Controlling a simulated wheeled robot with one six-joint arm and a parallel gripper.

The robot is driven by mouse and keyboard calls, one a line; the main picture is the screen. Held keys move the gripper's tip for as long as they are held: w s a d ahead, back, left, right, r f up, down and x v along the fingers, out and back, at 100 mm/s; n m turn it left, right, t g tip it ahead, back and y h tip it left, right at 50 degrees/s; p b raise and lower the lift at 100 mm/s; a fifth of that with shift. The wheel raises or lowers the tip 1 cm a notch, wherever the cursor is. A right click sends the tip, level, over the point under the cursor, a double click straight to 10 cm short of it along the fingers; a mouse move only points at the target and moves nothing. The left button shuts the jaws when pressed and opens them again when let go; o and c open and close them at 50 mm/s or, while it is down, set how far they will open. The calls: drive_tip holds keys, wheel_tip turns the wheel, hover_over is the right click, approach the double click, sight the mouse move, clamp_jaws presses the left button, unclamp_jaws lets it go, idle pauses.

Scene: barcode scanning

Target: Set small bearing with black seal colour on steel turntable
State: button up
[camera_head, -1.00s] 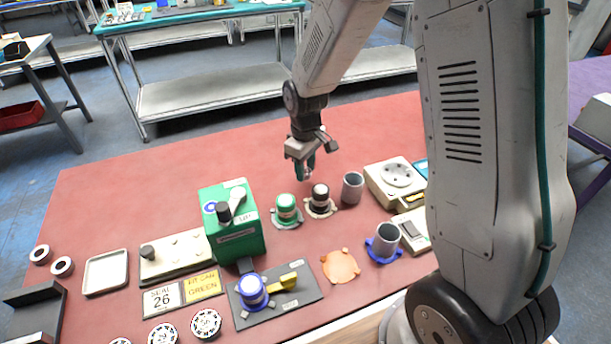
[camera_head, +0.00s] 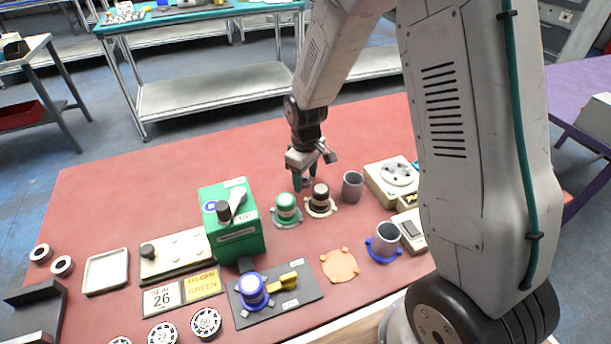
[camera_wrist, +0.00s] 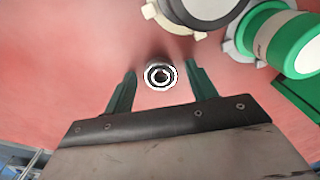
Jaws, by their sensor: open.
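A small bearing (camera_wrist: 161,75) with a black ring and white bands lies on the red table, seen in the wrist view between my fingertips. A gap shows on both sides of it. My gripper (camera_wrist: 162,76) is open and points down; it also shows in the head view (camera_head: 305,184), behind the green-capped and dark-capped parts. The bearing is hidden there. A beige box with a grey round disc on top (camera_head: 399,173), likely the steel turntable, stands to the right of my gripper. The disc looks empty.
Close in front of my gripper stand a green-capped part (camera_head: 287,208) and a dark-capped part (camera_head: 320,199). A grey cup (camera_head: 352,187) stands between gripper and turntable. A green press (camera_head: 238,235) is at left. Table behind my gripper is clear.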

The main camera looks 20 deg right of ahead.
sight(306, 180)
wheel_tip(306, 180, up, 12)
drive_tip(key=shift+r, duration=0.2)
